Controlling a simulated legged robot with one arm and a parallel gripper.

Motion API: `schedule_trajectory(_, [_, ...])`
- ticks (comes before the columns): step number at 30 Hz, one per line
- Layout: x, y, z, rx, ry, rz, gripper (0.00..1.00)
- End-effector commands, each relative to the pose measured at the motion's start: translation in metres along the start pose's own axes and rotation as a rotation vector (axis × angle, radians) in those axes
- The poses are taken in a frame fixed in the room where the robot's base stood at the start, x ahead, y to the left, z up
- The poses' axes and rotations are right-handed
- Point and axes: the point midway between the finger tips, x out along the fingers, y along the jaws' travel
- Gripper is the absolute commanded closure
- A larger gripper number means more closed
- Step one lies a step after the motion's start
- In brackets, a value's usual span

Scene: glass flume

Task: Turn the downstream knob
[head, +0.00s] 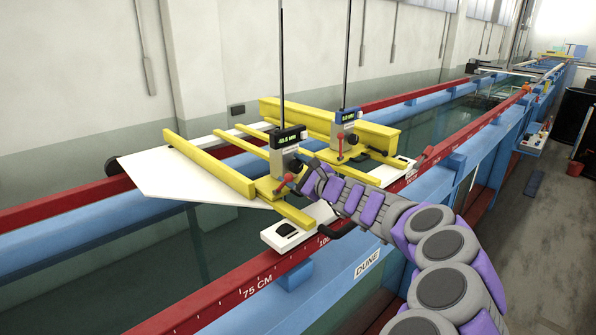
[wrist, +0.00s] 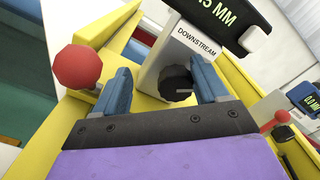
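The downstream knob (wrist: 176,83) is small, black and round, with a pale mark. It sits on the front of a grey gauge body (wrist: 186,55) labelled DOWNSTREAM, under a green digital display. My gripper (wrist: 163,78) is open, with one blue finger on each side of the knob in the picture. The knob appears nearer the right finger; I cannot tell whether they touch. In the head view, my gripper (head: 309,177) is at the nearer gauge (head: 286,150), which has a tall rod. The knob is not clear there.
A red ball-ended lever (wrist: 78,67) stands close left of my left finger. A second, blue gauge (head: 347,128) reading 0.0 MM stands farther along the yellow carriage frame (head: 210,164). The carriage spans the flume's red rails (head: 240,285). Open floor (head: 540,240) lies right.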

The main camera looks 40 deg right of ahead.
Motion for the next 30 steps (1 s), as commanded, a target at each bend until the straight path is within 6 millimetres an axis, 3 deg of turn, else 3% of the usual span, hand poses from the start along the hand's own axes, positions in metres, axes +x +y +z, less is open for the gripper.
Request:
schedule_trajectory(8, [-0.001,-0.009,-0.021,0.014,0.001,0.004,0.59])
schedule_trajectory(18, [-0.002,-0.006,-0.006,0.003,0.001,-0.004,0.92])
schedule_trajectory(30, [-0.003,-0.006,0.000,0.001,-0.009,-0.004,0.90])
